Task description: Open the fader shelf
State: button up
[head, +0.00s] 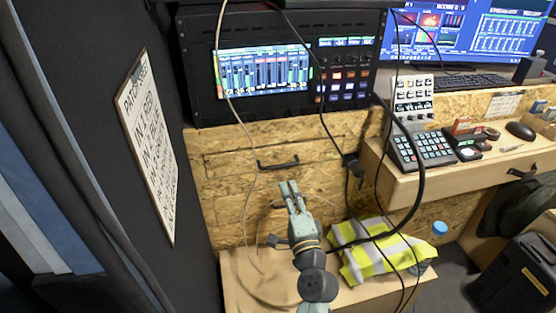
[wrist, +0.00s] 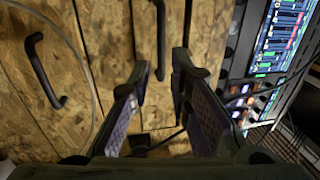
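A wooden chipboard front below the mixer rack has drawer panels with black bar handles. The upper handle (head: 277,163) sits just under the rack; in the wrist view it (wrist: 161,38) lies ahead of my fingertips, in line with the gap between them. A lower handle (wrist: 43,70) is at the left of the wrist view; my gripper partly hides it in the head view. No label shows which panel is the fader shelf. The panels look shut. My gripper (head: 289,188) is open and empty, in front of the panels and below the upper handle; contact is not visible.
The mixer rack (head: 265,72) is above. Loose cables (head: 322,110) hang in front of the panels and around my arm. A yellow hi-vis vest (head: 385,252) lies on a low wooden box at right. A desk (head: 375,165) with a keypad juts out at right.

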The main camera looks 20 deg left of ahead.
aim_at(280, 166)
jog(key=p+x, duration=0.3)
jog(key=x, duration=0.6)
jog(key=shift+w+a+r, duration=0.15)
jog(key=shift+w, duration=0.15)
jog(key=shift+c, duration=0.5)
grip_shut()
